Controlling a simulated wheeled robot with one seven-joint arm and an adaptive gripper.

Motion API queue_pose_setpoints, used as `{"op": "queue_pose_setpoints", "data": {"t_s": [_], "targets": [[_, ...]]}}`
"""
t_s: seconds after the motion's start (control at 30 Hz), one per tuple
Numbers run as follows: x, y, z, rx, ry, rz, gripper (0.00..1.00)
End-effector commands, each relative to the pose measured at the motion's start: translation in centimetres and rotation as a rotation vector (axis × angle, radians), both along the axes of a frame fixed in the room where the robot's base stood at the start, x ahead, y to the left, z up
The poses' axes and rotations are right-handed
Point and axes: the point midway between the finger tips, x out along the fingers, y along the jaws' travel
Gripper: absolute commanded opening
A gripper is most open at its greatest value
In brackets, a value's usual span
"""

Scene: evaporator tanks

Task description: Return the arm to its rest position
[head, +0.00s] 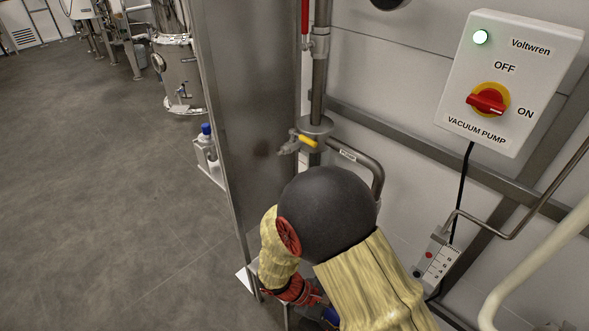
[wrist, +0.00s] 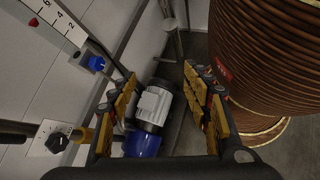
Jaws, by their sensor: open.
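My arm (head: 327,215) shows in the lower middle of the head view, bent at a large black round joint, with pale yellow sleeves. Its lower part goes down behind the joint beside a metal panel, so my gripper cannot be made out clearly there. In the wrist view my gripper (wrist: 165,105) is open, its two yellow-padded fingers well apart. Nothing is held between them. A motor with a blue end (wrist: 142,145) and a pale box on top shows beyond the gap between the fingers, low near the wall.
A vacuum pump switch box (head: 510,80) has a lit green lamp and a red knob (head: 487,100) lying crosswise towards ON. A tall metal panel (head: 240,110), a pipe with a yellow-handled valve (head: 306,141) and wall rails stand close to my arm. Open floor (head: 90,180) lies left.

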Motion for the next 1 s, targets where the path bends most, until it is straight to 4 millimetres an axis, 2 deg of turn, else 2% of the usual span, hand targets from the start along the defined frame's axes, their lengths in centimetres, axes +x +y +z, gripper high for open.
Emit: {"op": "queue_pose_setpoints", "data": {"t_s": [0.03, 0.3, 0.6, 0.87, 1.0], "targets": [[-0.2, 0.3, 1.4, 0.055, -0.030, -0.055, 0.49], [-1.4, 2.0, 7.6, 0.333, -0.195, -0.317, 0.49], [-1.8, 2.8, 14.9, 0.612, -0.427, -0.553, 0.49], [-2.3, 1.9, 21.6, 0.810, -0.662, -0.709, 0.49], [-2.8, 0.6, 25.3, 0.887, -0.798, -0.760, 0.49]]}}
